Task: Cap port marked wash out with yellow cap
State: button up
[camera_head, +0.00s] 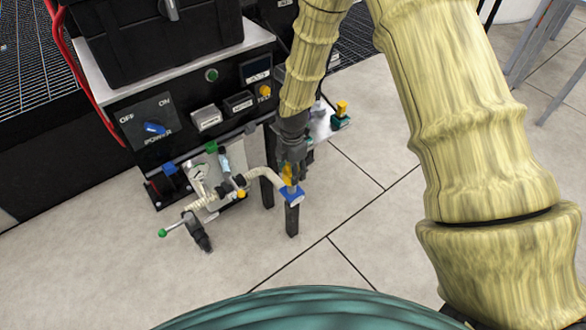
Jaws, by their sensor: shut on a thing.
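My gripper (289,170) points down at the front right of the machine's manifold. It is shut on a yellow cap (287,174). The cap is right at the top of a blue fitting (292,196) on a dark post. I cannot tell whether the cap is seated on the fitting or just above it. A pale ribbed hose (264,175) runs to the blue fitting from the left. No wash out marking is readable. My fingers hide part of the cap.
A control panel (190,115) with a power knob (154,128) stands behind. A metal plate with valves (205,180) and a green-tipped lever (162,233) stand to the left. A teal fitting with a yellow top (341,114) is at right. Front floor is clear.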

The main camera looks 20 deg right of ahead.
jog(key=shift+f+b, duration=0.45)
jog(key=shift+f, duration=2.7)
jog(key=o, duration=1.2)
jog(key=shift+c, duration=0.2)
notch_tip(320, 180, up, 12)
jog(key=shift+f, duration=0.1)
